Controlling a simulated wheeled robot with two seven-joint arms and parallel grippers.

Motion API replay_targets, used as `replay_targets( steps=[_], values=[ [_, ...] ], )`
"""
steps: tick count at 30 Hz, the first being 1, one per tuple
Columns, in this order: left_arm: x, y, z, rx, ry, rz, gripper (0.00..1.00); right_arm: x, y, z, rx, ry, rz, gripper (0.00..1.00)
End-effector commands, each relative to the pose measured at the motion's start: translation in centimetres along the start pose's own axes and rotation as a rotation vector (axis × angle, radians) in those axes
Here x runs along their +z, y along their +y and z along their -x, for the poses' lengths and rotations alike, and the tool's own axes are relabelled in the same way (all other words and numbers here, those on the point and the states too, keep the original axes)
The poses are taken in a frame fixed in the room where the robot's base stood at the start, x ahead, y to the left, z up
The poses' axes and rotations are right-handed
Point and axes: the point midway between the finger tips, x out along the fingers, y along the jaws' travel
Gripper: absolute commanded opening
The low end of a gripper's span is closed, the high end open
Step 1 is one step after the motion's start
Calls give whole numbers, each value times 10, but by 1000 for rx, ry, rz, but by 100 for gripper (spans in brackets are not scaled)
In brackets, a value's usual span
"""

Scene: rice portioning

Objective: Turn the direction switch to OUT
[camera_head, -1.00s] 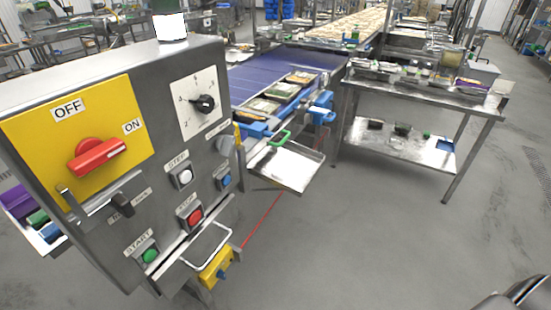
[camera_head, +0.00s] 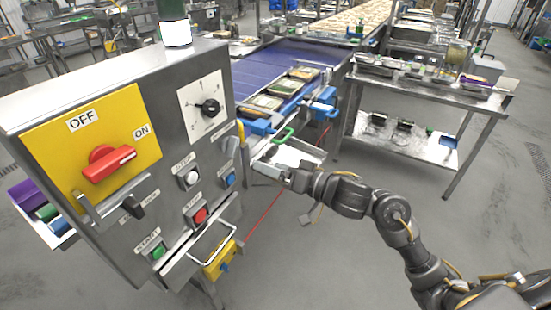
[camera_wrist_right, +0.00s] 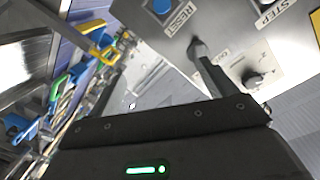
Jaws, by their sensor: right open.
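The control panel (camera_head: 167,140) stands at left in the head view. The direction switch, a small grey knob (camera_head: 231,147), sits near its right edge above the blue button (camera_head: 229,179); its label is too small to read. In the right wrist view the knob (camera_wrist_right: 197,47) shows close to the tip of one finger; I cannot tell whether they touch or which way it points. My right gripper (camera_head: 258,167) is open, right of the panel's edge in the head view. Its two dark fingers (camera_wrist_right: 158,85) stand apart with nothing seen between them. My left gripper is not in view.
The panel also has a red OFF/ON handle (camera_head: 108,164), a black dial (camera_head: 210,107), a red button (camera_head: 199,214) and a green button (camera_head: 158,252). A blue conveyor (camera_head: 282,68) and metal tray (camera_head: 298,153) lie behind my right gripper. A steel table (camera_head: 425,92) stands at right.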

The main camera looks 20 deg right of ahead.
Motion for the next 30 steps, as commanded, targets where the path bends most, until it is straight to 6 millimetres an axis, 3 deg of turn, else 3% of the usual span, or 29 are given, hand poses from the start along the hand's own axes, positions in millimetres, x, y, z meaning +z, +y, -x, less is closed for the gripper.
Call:
replay_targets(
  steps=[1,3,6,13,22,24,30],
  values=[
    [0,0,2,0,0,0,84,-10,-19,6,-28,8,15,84],
    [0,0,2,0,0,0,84,-16,-37,13,-55,12,23,84],
    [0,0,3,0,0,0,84,-20,-52,19,-76,14,30,84],
    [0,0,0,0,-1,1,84,-20,-55,17,-83,16,28,84],
    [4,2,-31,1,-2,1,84,-18,-58,-34,-87,18,30,84],
    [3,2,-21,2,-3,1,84,-23,-62,-46,-83,15,24,84],
    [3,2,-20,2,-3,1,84,-23,-64,-72,-84,15,26,84]
  ],
)
